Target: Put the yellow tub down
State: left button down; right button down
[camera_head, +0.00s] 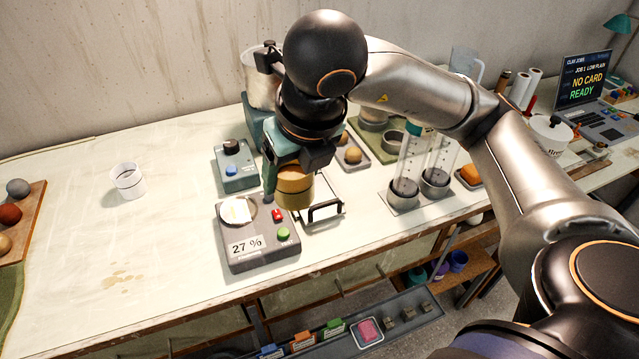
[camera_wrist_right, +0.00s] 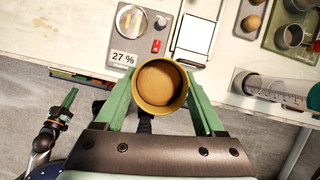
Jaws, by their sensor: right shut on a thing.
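The yellow tub (camera_head: 295,188) is held in my right gripper (camera_head: 290,172), just right of the grey box with the 27 % label. In the right wrist view the tub (camera_wrist_right: 176,97) sits between the two green fingers of the gripper (camera_wrist_right: 160,88), its open top towards the camera and its inside brown. It looks held above the bench, over its front edge in that view; I cannot tell the exact height. What appears to be my left gripper (camera_wrist_right: 69,98) shows small at the lower left of the wrist view, its jaws unclear.
The grey 27 % box (camera_head: 258,256) has a pale round plate, a red switch and a green button. A black-handled framed plate (camera_head: 322,212) lies beside it. Clear cylinders (camera_head: 410,165) stand to the right. A white cup (camera_head: 128,181) stands left, with bare bench around it.

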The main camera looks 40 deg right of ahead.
jog(key=w+d+f+b, duration=0.1)
jog(key=w+d+f, duration=0.3)
jog(key=w+d+f+b, duration=0.2)
jog(key=w+d+f, duration=0.2)
jog(key=w+d, duration=0.1)
jog(key=shift+w+f, duration=0.15)
jog(key=shift+f, duration=0.2)
jog(key=shift+w+d+f, duration=0.2)
jog(key=shift+w+f, duration=0.05)
jog(key=shift+f, duration=0.2)
notch_tip(320, 180, down, 3)
jog(key=shift+w+d+f, duration=0.15)
jog(key=shift+f, duration=0.05)
jog(key=shift+f, duration=0.2)
grip_release()
